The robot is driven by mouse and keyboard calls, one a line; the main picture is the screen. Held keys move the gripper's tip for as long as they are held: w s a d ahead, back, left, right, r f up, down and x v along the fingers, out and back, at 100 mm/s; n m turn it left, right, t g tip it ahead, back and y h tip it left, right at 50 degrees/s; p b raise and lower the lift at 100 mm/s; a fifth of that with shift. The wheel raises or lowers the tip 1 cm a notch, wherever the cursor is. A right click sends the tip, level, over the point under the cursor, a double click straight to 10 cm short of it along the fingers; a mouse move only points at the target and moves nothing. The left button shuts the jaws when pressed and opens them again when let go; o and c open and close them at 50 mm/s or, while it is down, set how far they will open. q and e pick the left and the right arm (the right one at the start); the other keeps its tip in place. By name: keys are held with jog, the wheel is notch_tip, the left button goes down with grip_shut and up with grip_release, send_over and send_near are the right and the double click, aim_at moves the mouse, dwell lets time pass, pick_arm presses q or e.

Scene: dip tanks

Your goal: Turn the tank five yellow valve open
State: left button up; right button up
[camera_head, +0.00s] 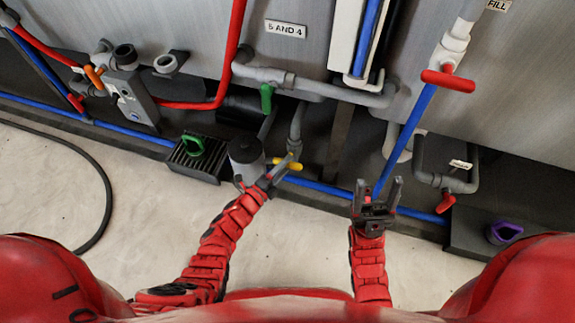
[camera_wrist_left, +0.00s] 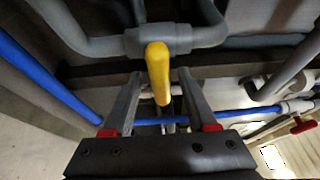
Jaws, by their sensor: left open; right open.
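The yellow valve handle (camera_head: 294,165) sits on a grey pipe low in front of the tanks, near the middle of the head view. In the left wrist view the yellow handle (camera_wrist_left: 158,65) points toward my gripper, below a grey pipe fitting. My left gripper (camera_head: 280,168) is at the handle. Its two fingers stand open on either side of the handle in the left wrist view (camera_wrist_left: 160,82), with a gap visible on both sides. My right gripper (camera_head: 377,187) is open and empty, to the right of the valve and pointing at the tanks.
A grey cylindrical unit (camera_head: 246,158) stands just left of my left gripper. A green valve (camera_head: 266,98) is above it. A blue pipe (camera_head: 325,187) runs low behind both grippers. Red valves (camera_head: 448,79) are at the right.

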pick_arm(q)
jog(key=shift+w+d, duration=0.35)
jog(key=shift+w, duration=0.1)
grip_shut()
